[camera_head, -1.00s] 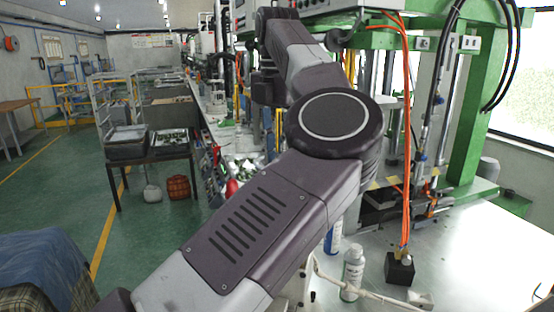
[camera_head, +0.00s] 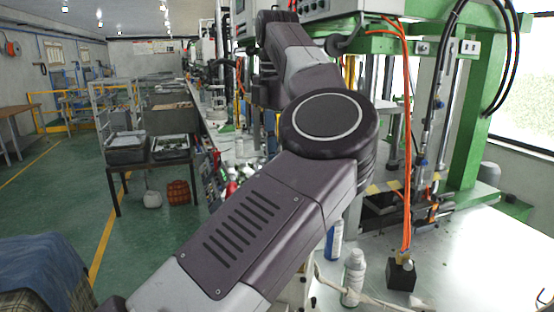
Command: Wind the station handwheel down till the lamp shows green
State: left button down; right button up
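My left arm comes in from the bottom left and crosses the middle of the view, its far end up at the green station (camera_head: 400,45). A dark part (camera_head: 264,88) hangs beside the forearm. It may be wrist or gripper, and no fingers can be made out. A dark round part (camera_head: 346,42) under the control box, just right of the forearm, looks like the handwheel. I see no contact with it. No lit green lamp can be made out. My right gripper is not in view.
The grey worktop (camera_head: 475,260) holds a white bottle (camera_head: 353,272), a blue-labelled bottle (camera_head: 334,240) and a black block (camera_head: 401,274) below orange cables (camera_head: 408,150). A dark table with trays (camera_head: 125,152) stands at left. The green floor there has free room.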

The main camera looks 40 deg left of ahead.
pick_arm(q)
jog(key=c, duration=2)
grip_release()
jog(key=shift+c, duration=0.2)
jog(key=shift+r, duration=0.1)
jog(key=shift+r, duration=3.7)
